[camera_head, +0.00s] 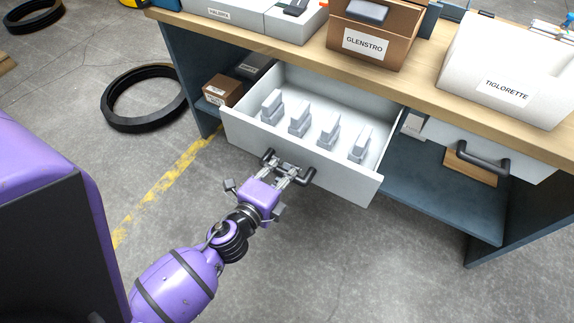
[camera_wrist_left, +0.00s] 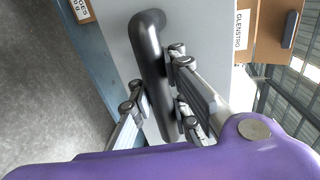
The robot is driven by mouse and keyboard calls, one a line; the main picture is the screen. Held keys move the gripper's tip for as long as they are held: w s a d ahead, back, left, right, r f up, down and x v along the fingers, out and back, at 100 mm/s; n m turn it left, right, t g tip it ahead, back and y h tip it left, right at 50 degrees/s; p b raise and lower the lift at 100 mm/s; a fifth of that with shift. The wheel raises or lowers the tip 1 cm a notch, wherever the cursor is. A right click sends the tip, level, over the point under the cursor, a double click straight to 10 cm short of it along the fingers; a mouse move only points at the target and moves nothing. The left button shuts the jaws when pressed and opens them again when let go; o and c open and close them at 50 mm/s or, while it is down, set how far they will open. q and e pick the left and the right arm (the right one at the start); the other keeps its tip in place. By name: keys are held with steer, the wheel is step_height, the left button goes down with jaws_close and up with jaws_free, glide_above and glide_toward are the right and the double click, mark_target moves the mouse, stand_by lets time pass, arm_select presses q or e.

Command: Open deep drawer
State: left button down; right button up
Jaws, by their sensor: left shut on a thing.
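The deep drawer (camera_head: 345,182) is white and stands pulled out from under the bench, with several pale grey blocks inside. Its dark bar handle (camera_head: 308,177) is on the front face. My left gripper (camera_head: 287,168) is shut on this handle; in the left wrist view the fingers (camera_wrist_left: 165,95) lie on both sides of the dark bar (camera_wrist_left: 148,50). A second white drawer (camera_head: 530,165) with a dark handle (camera_head: 483,158) is at the right under the bench and looks shut. My right gripper is not in view.
The wooden bench top (camera_head: 290,48) carries a brown GLENSTRO box (camera_head: 375,30) and a white TIGLORETTE bin (camera_head: 500,75). A blue-grey lower shelf (camera_head: 440,195) sits below. A black ring (camera_head: 145,125) lies on the floor at left. The floor before the drawer is clear.

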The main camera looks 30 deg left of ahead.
arm_select(q)
steer(key=shift+w+r, duration=0.1)
steer(key=shift+r, duration=0.25)
steer(key=c, duration=2)
jaws_free()
steer(key=shift+f, duration=0.1)
steer(key=shift+s+f, duration=0.1)
steer(key=shift+s, duration=0.1)
steer(key=v, duration=1.2)
